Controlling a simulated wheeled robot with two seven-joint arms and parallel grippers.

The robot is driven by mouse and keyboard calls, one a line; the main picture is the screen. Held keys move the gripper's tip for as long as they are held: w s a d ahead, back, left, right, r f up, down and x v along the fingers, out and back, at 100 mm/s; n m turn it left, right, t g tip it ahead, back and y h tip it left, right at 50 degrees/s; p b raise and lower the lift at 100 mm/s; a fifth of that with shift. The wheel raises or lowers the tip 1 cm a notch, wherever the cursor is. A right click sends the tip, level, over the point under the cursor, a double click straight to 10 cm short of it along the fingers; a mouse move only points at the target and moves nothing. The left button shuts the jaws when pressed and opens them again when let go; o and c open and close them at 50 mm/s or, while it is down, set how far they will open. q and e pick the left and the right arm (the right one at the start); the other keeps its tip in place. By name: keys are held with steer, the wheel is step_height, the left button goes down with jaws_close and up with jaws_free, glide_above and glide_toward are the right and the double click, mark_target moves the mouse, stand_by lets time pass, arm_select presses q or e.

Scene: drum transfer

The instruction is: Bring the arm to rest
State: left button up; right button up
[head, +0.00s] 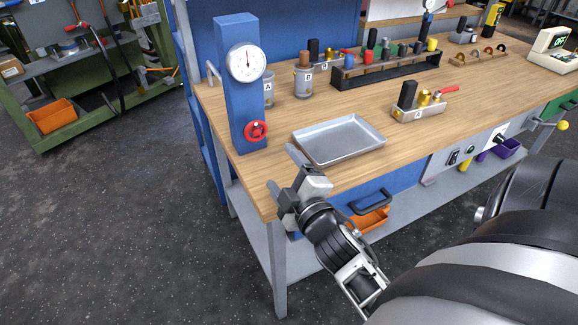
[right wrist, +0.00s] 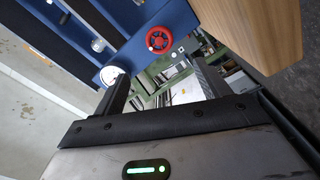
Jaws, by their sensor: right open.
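My right gripper (head: 281,170) is at the front left corner of the wooden workbench (head: 410,135), left of the metal tray (head: 340,138). Its two fingers are apart with nothing between them. In the right wrist view the open fingers (right wrist: 162,86) show, with the blue gauge column, its red knob (right wrist: 159,40) and the bench edge beyond. I cannot tell whether the gripper touches the bench edge. My left gripper is not in view.
The blue column (head: 238,100) with a dial stands just behind the gripper. Grey canisters (head: 304,82), a black rack (head: 390,70) and a small block with a red-handled valve (head: 418,108) stand farther back. Open floor (head: 120,220) lies to the left. The tray is empty.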

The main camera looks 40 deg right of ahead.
steer(key=shift+v, duration=1.1)
